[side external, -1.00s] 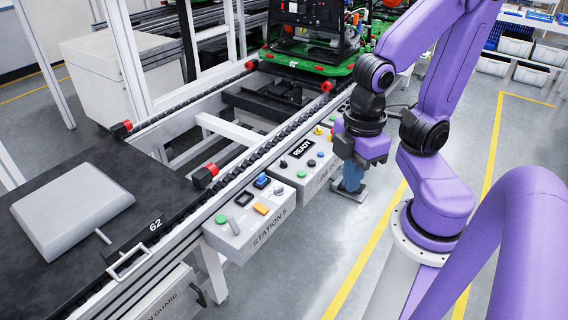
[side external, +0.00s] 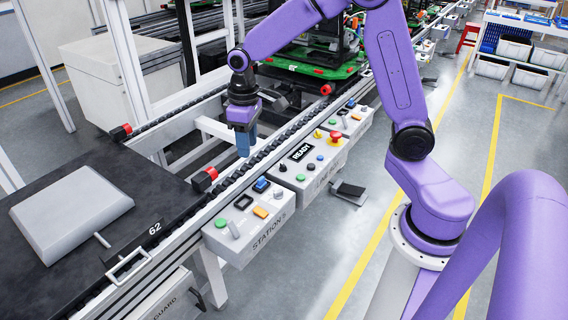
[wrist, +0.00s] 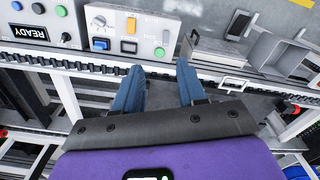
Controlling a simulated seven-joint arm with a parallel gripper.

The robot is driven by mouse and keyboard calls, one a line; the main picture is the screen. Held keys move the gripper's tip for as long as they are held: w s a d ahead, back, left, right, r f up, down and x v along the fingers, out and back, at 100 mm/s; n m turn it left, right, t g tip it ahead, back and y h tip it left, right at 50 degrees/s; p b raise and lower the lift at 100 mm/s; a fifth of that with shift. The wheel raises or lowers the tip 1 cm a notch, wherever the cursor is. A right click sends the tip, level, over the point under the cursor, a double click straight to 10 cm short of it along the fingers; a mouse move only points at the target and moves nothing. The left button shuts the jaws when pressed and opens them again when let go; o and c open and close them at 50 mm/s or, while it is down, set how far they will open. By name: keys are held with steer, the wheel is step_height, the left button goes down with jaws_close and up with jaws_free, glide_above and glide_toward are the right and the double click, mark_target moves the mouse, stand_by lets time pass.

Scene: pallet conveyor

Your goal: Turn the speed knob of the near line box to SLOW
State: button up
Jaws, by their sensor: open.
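The line box (side external: 333,167) is grey, with a black READY display (side external: 301,151), coloured buttons and a red-topped button. A small black knob (side external: 283,167) sits on its near end; it also shows in the wrist view (wrist: 66,37). Its label and setting are too small to read. My gripper (side external: 245,152) points down with blue fingers above the conveyor rail, left of the line box and apart from it. In the wrist view my gripper (wrist: 158,67) has its fingers spread, with nothing between them.
The STATION 5 box (side external: 245,247) stands nearer, with buttons, a grey lever and a white-scaled dial (wrist: 99,22). Another control box (side external: 352,124) is farther along. A dark pallet marked 62 (side external: 150,190) lies left.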

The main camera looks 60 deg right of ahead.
steer(key=w+d+f+m, duration=0.3)
steer(key=w+d+f, duration=0.1)
steer(key=w+d, duration=0.5)
steer(key=m, duration=0.6)
glide_above(284, 165)
step_height(284, 165, down, 11)
step_height(284, 165, down, 17)
steer(key=shift+f, duration=0.15)
jaws_close()
